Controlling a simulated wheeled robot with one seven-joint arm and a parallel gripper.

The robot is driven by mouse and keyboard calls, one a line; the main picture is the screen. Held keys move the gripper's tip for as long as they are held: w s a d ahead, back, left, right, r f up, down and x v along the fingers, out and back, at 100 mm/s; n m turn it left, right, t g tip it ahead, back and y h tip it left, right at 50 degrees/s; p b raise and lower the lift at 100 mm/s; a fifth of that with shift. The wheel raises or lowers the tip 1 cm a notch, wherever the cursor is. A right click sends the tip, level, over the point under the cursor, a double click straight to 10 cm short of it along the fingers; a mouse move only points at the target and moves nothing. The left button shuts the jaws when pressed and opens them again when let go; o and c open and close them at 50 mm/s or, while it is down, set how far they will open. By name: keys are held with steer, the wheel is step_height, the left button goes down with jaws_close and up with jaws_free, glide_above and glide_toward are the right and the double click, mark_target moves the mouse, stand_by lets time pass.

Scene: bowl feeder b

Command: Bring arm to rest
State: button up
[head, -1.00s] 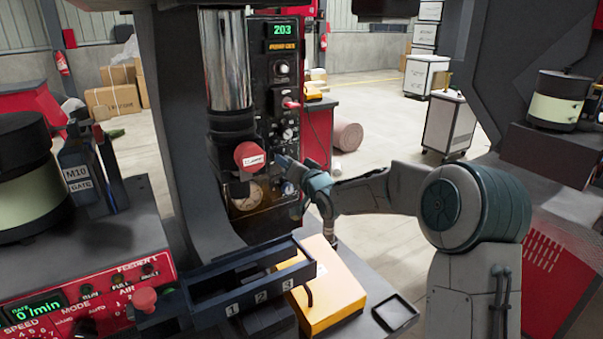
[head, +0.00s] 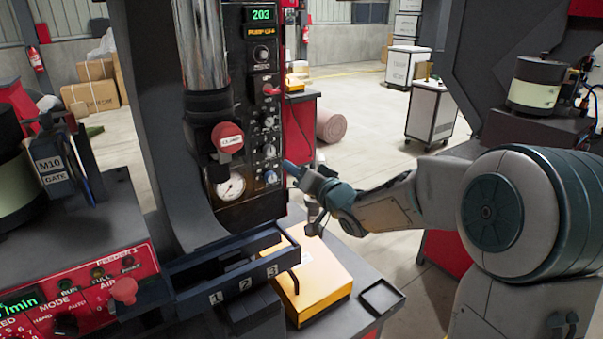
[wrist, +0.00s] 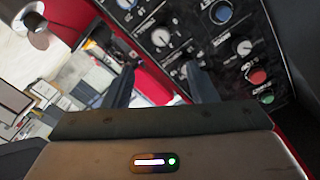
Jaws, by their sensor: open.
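My gripper (head: 291,170) is at the end of my arm, which reaches in from the right in the head view. It is in front of the lower right part of the black control panel (head: 257,55), above the yellow box. In the wrist view the two dark fingers of my gripper (wrist: 163,88) stand apart with nothing between them. Beyond them the panel shows knobs, a red button (wrist: 257,76) and a green button (wrist: 266,97). Whether a finger touches the panel I cannot tell.
Below my gripper is the yellow box (head: 322,287), with a small black tray (head: 381,297) to its right. A dark rail with numbered slots (head: 216,297) lies to the left. The red feeder panel (head: 85,300) is at lower left. Open floor (head: 365,110) lies behind.

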steer(key=s+d+f+g+h, duration=0.5)
steer(key=s+d+f+h, duration=0.1)
steer(key=s+d+h, duration=0.5)
steer(key=s+d+f+g, duration=0.1)
steer(key=s+f+g, duration=0.1)
steer(key=s, duration=0.9)
steer(key=s+d+f+g+y, duration=0.1)
steer(key=s+g, duration=0.4)
steer(key=s, duration=0.6)
steer(key=shift+s+d+f, duration=0.15)
steer(key=shift+d+f, duration=0.55)
steer(key=shift+f, duration=0.2)
